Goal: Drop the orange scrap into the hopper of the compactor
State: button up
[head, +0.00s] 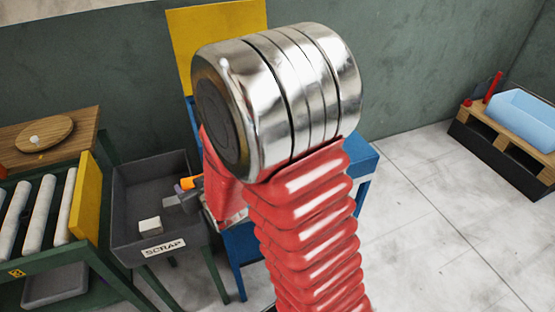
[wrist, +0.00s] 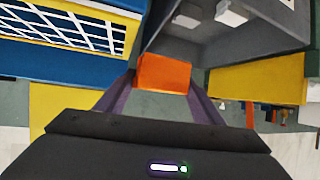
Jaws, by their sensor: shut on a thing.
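The orange scrap (wrist: 163,72) sits between the two purple fingers of my gripper (wrist: 163,86) in the wrist view, and the gripper is shut on it. In the head view a small part of the orange scrap (head: 192,182) shows beside my gripper (head: 182,188), near the right side of the grey scrap bin (head: 125,215). A blue machine (head: 238,262), which looks like the compactor, stands right of the bin, with a yellow panel (head: 187,50) behind. My arm hides most of it. The wrist view shows its blue body (wrist: 60,62) and a white grid (wrist: 70,25); I cannot make out the hopper opening.
The bin holds a white block (head: 149,226) and grey pieces. A roller conveyor (head: 38,215) with a yellow end plate (head: 86,198) is at left, by a wooden table (head: 80,128). A pallet with a light-blue tub (head: 522,118) stands far right. Floor between is clear.

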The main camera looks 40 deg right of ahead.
jog(key=shift+w, duration=0.3)
jog(key=shift+w+d, duration=0.1)
jog(key=shift+d, duration=0.05)
